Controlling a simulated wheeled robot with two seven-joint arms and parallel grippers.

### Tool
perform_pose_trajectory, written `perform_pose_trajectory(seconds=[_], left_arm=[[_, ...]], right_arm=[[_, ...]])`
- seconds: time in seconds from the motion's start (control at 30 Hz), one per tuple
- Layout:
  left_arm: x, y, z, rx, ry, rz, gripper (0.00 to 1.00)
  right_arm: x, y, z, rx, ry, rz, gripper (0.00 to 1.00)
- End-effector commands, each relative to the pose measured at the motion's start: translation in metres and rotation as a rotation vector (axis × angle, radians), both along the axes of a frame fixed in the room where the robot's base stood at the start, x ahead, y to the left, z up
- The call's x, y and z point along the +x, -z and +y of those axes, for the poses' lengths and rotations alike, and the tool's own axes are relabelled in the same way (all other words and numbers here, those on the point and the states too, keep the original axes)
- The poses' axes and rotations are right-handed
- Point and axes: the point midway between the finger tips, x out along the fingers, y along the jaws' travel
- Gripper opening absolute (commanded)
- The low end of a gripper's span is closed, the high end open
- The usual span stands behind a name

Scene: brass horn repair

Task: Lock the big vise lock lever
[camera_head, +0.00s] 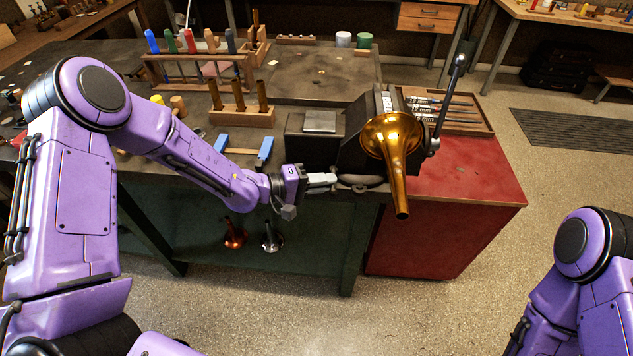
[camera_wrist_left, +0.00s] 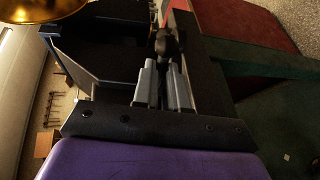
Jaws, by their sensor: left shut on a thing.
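The dark vise (camera_head: 358,135) stands at the bench's front right corner, with a brass horn bell (camera_head: 400,165) at its front. My left gripper (camera_head: 325,180) reaches the vise's base from the left. In the left wrist view its two grey fingers (camera_wrist_left: 163,85) are shut on a dark lever with a round knob (camera_wrist_left: 167,43), which I take to be the big vise lock lever. The fingers hide part of it, so its angle is hard to tell. A long metal handle with a ball end (camera_head: 459,62) rises at the vise's right. My right gripper is out of view.
A wooden block with upright pegs (camera_head: 240,116) and a blue-ended stand (camera_head: 240,152) are left of the vise. A tool tray (camera_head: 450,110) lies behind it at right. The red cabinet top (camera_head: 465,170) and the floor in front are clear.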

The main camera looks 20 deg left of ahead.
Motion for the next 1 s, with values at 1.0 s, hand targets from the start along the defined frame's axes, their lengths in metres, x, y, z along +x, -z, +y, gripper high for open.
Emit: perform_pose_trajectory(seconds=[1.0], left_arm=[[0.0019, 0.0005, -0.0046, 0.0, 0.079, 0.0, 0.23]], right_arm=[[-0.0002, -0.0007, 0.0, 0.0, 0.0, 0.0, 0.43]])
